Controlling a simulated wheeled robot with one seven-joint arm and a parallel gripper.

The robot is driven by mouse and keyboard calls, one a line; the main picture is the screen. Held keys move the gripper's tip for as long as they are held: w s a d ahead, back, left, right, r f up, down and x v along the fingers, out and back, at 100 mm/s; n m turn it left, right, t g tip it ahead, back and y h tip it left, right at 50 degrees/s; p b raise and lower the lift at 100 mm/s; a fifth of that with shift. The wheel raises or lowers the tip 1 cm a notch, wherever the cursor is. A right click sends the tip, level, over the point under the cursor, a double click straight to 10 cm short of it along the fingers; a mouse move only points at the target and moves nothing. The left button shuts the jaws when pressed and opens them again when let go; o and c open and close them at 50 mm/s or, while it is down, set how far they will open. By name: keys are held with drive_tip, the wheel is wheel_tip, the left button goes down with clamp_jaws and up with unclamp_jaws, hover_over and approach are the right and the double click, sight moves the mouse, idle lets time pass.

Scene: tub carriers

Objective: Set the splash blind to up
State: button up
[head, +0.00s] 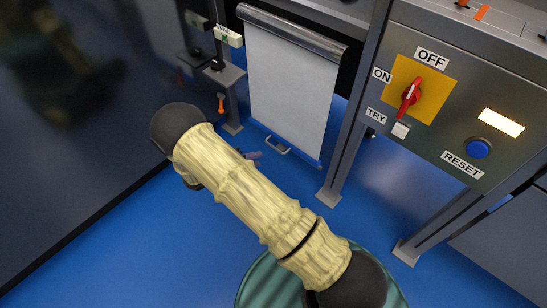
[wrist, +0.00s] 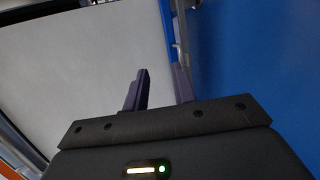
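The splash blind (head: 290,85) is a white sheet hanging from a grey roller bar at its top. It is drawn down, with a small pull handle (head: 278,144) at its lower edge. In the wrist view the white sheet (wrist: 80,60) fills the left, and the grey handle (wrist: 176,52) shows at its edge. My gripper (head: 253,156) is low, just left of the handle in the head view, largely hidden by my arm. In the wrist view my gripper's fingers (wrist: 162,90) are apart, with nothing seen held between them. Whether they touch the blind is unclear.
A panel on the right has a red rotary switch (head: 410,92) marked ON, OFF and TRY, and a blue RESET button (head: 478,149). A grey post (head: 347,145) stands right of the blind. A small bracket with an orange-tipped lever (head: 221,103) stands left. The blue floor is open below.

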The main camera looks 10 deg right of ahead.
sight(274, 147)
drive_tip(key=w+a+f+n+t+b, duration=0.1)
drive_tip(key=w+a+f+t+b, duration=0.1)
drive_tip(key=f, duration=0.4)
drive_tip(key=shift+a+f+t, duration=0.4)
drive_tip(key=shift+a+t, duration=0.5)
drive_tip(key=shift+a, duration=0.25)
drive_tip(key=shift+d, duration=0.1)
drive_tip(key=b+x, duration=0.8)
drive_tip(key=x, duration=0.9)
drive_tip(key=shift+d+f, duration=0.1)
drive_tip(key=shift+d, duration=0.05)
clamp_jaws()
